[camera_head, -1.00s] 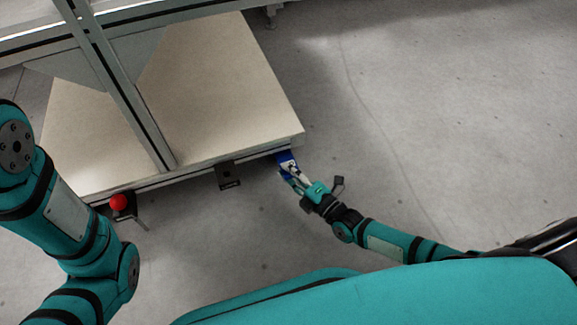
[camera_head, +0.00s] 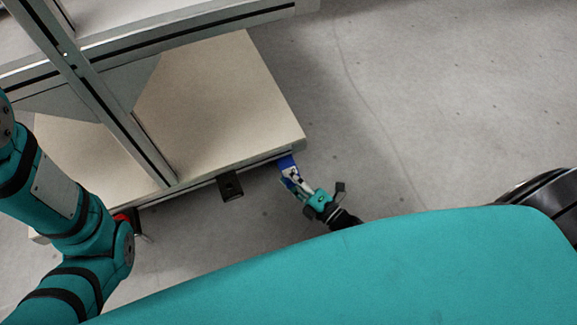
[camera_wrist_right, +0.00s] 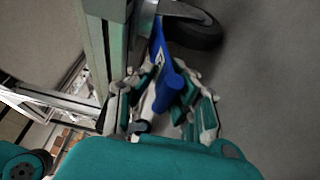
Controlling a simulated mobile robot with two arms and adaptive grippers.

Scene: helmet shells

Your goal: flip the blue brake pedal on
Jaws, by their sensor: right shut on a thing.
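The blue brake pedal (camera_head: 287,163) sticks out below the front right corner of the cart's wooden lower shelf. In the right wrist view the blue pedal (camera_wrist_right: 166,82) runs down between the fingers, beside a wheel. My right gripper (camera_head: 291,177) is shut on the pedal, with its fingers on both sides. Its fingers also show in the right wrist view (camera_wrist_right: 160,105). The pedal's lower part is partly hidden by the fingers. My left arm is at the left edge of the head view, but its gripper is out of sight.
The wooden shelf (camera_head: 215,110) and metal frame post (camera_head: 100,95) stand close above and left. A dark caster wheel (camera_wrist_right: 195,28) is just beyond the pedal. A black bracket (camera_head: 230,186) hangs under the shelf edge. The grey floor (camera_head: 440,110) at right is clear.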

